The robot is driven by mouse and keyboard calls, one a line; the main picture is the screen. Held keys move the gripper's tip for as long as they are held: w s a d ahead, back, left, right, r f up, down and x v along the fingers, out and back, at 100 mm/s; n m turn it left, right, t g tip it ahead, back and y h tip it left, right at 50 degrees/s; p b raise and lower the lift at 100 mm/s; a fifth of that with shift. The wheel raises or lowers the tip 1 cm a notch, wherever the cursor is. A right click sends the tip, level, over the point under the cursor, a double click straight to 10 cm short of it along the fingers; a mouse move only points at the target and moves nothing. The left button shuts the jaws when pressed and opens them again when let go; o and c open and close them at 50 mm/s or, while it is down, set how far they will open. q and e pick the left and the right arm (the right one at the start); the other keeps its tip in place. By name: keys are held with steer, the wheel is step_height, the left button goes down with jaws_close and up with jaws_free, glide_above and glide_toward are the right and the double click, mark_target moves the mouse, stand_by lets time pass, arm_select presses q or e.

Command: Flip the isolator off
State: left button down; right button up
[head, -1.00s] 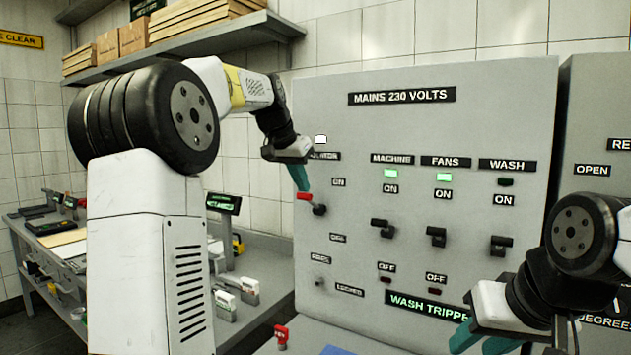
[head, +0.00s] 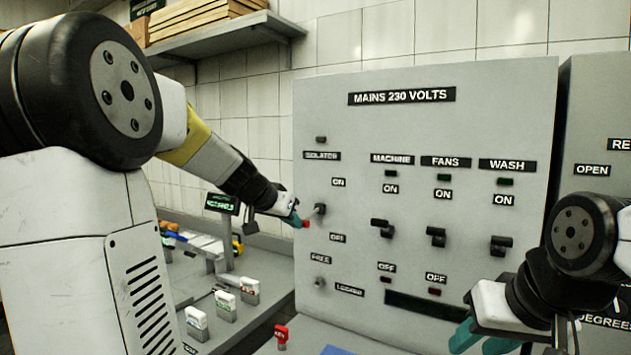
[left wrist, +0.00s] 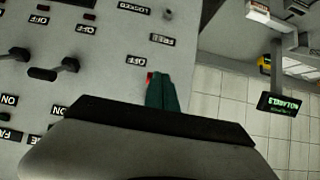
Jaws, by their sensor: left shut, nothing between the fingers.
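The isolator switch (head: 320,210) is at the left of the grey mains panel (head: 420,130), between its ON and OFF labels. Its red-tipped lever (head: 306,224) points out from the panel and slopes downward. My left gripper (head: 293,218) is shut and empty, its teal fingers at the red tip, seemingly touching it. In the left wrist view the teal fingers (left wrist: 163,92) are together, with a bit of red beside them; the rest of the lever is hidden. The isolator lamp (head: 321,139) is dark. My right gripper (head: 482,338) is open and empty at the lower right.
The machine (head: 382,228), fans (head: 436,236) and wash (head: 501,245) switches are to the right, their lamps dark. A small lock knob (head: 320,283) sits below the isolator. A red key tag (head: 281,335) stands on the bench below. A shelf (head: 225,38) hangs above my left arm.

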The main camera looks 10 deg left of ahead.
arm_select(q)
steer(key=shift+w+d+f, duration=0.1)
steer(key=shift+f, duration=0.85)
steer(key=shift+r, duration=0.1)
steer(key=shift+r, duration=0.75)
